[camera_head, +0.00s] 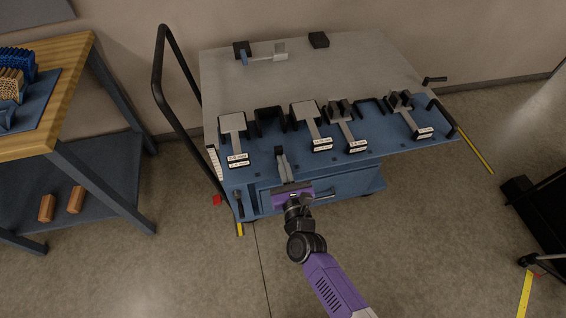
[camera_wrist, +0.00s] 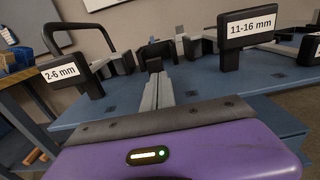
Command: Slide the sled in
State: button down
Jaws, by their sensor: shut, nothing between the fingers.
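My gripper (camera_head: 283,166) is shut and empty over the front edge of the blue cart top. In the wrist view its grey fingers (camera_wrist: 158,92) are together and point at a black arch-shaped bracket (camera_wrist: 155,54). Several sled-like pieces with labelled front handles stand in a row on the cart. One at the left (camera_head: 232,123) carries a label reading 2-6 mm (camera_wrist: 61,73). Another (camera_head: 304,112), right of the gripper, seems to carry the 11-16 mm label (camera_wrist: 248,27). My gripper is between these two handles, apart from both. I cannot tell which piece is the sled.
The cart (camera_head: 320,75) has a grey rear top and a black push handle (camera_head: 158,85) at its left. Black arches (camera_head: 270,120) stand in the row. A small blue-and-grey device (camera_head: 262,56) lies at the back. A wooden workbench (camera_head: 65,115) is at the left.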

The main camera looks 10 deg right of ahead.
aim_at(269, 114)
jog(key=shift+w, duration=0.1)
jog(key=w+b, duration=1)
jog(key=w, duration=0.6)
jog(key=shift+f, duration=0.1)
jog(key=shift+w+b, duration=0.35)
jog(key=shift+w, duration=0.25)
jog(key=shift+w+r, duration=0.1)
jog(key=shift+r, duration=0.3)
